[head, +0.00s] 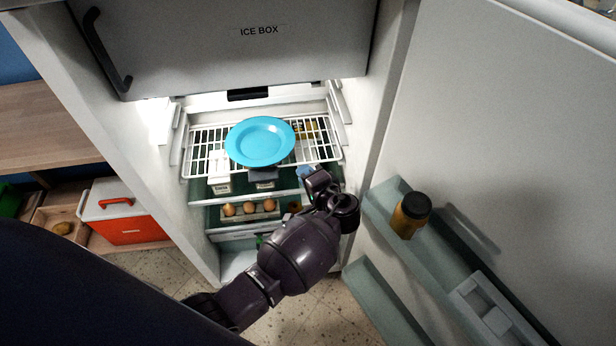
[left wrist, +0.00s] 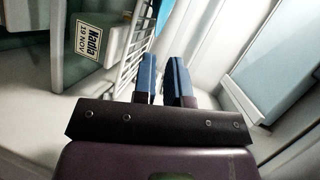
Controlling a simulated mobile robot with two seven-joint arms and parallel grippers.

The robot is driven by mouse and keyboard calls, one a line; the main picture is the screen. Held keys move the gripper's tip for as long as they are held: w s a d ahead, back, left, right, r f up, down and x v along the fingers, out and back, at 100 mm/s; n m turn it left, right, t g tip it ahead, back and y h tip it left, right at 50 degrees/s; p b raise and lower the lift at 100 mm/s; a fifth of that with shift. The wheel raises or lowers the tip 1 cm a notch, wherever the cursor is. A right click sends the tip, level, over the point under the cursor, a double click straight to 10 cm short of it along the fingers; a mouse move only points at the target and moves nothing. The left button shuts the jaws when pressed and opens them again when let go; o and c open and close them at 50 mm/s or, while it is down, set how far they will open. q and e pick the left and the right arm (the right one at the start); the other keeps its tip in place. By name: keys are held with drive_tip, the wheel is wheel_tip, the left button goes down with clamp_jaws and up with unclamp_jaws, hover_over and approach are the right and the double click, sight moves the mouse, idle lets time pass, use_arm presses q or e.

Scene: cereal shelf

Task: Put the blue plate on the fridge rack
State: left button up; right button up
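The blue plate (head: 260,141) lies face up over the white wire fridge rack (head: 207,160), near its middle. Whether it rests fully flat cannot be told. My left gripper (head: 309,174) is to the right of and below the plate in the head view, apart from it, by the rack's front right. In the left wrist view its two blue fingers (left wrist: 161,80) stand a little apart with nothing between them. Rack wires (left wrist: 133,45) show beyond the fingers. My right gripper is in neither view.
The fridge door (head: 500,130) stands open at right, with a brown jar (head: 411,214) on its shelf. Eggs (head: 250,208) and small cartons sit below the rack. The ice box (head: 235,45) is above. An orange cooler (head: 125,222) stands at left.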

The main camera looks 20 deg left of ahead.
use_arm(q)
drive_tip(key=shift+s+d, duration=0.15)
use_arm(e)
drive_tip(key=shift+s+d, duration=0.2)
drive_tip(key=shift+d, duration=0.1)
use_arm(q)
drive_tip(key=s+a+f+h, duration=0.25)
drive_tip(key=s+f, duration=0.25)
drive_tip(key=s, duration=0.3)
drive_tip(key=s+a+f+h, duration=0.2)
drive_tip(key=s+f+h, duration=0.25)
drive_tip(key=s, duration=0.45)
drive_tip(key=s+r+n+h, duration=0.2)
drive_tip(key=s+r, duration=0.2)
drive_tip(key=s, duration=0.4)
drive_tip(key=s+r+n+t+h, duration=0.1)
drive_tip(key=s+r+n+h, duration=0.1)
drive_tip(key=s, duration=0.6)
wheel_tip(320, 180, up, 2)
drive_tip(key=shift+s+h, duration=0.4)
drive_tip(key=shift+h, duration=0.3)
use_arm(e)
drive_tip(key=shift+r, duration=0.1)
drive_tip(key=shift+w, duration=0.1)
